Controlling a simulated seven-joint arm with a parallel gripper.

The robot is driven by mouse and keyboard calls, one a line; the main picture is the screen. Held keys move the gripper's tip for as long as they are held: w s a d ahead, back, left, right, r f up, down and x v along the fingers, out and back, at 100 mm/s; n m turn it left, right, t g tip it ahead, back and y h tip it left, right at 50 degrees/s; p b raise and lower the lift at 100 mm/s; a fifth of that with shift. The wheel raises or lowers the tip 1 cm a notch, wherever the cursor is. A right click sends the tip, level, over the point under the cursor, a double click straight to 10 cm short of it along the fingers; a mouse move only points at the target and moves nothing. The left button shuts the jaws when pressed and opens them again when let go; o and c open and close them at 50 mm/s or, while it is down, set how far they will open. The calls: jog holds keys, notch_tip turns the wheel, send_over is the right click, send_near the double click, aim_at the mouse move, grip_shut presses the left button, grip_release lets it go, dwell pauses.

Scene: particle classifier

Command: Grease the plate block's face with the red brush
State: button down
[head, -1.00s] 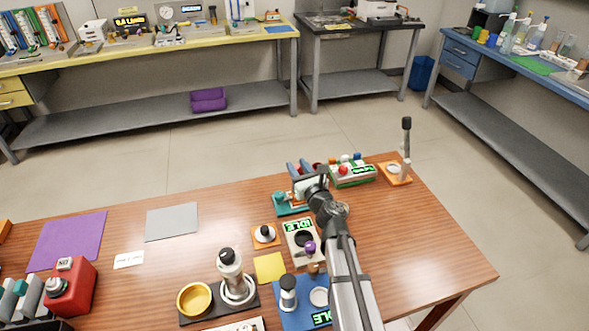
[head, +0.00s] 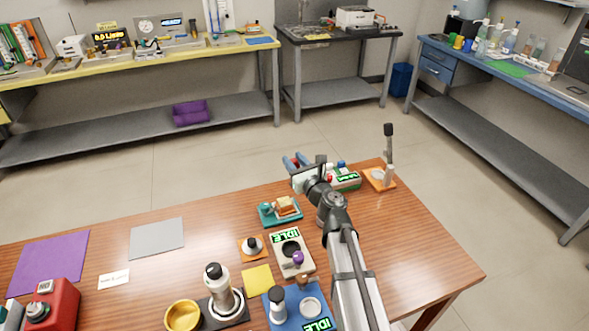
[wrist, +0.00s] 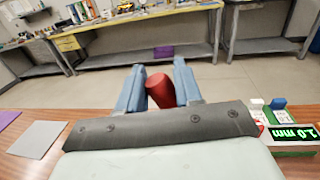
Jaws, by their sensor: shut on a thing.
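My gripper (head: 296,162) has blue fingers and is raised over the back edge of the wooden table. In the wrist view, the gripper (wrist: 159,80) is shut on a red cylinder (wrist: 160,92), which seems to be the red brush's handle. Its bristle end is hidden. A teal base (head: 266,218) carries a tan and white block (head: 287,206), which may be the plate block. It sits below and left of my gripper in the head view, apart from it. Which side is its face is not clear.
A green device (head: 347,182) with coloured knobs stands right of the gripper. An orange base (head: 373,180) with an upright lever is beyond it.

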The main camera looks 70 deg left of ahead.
jog(key=shift+r, duration=1.05)
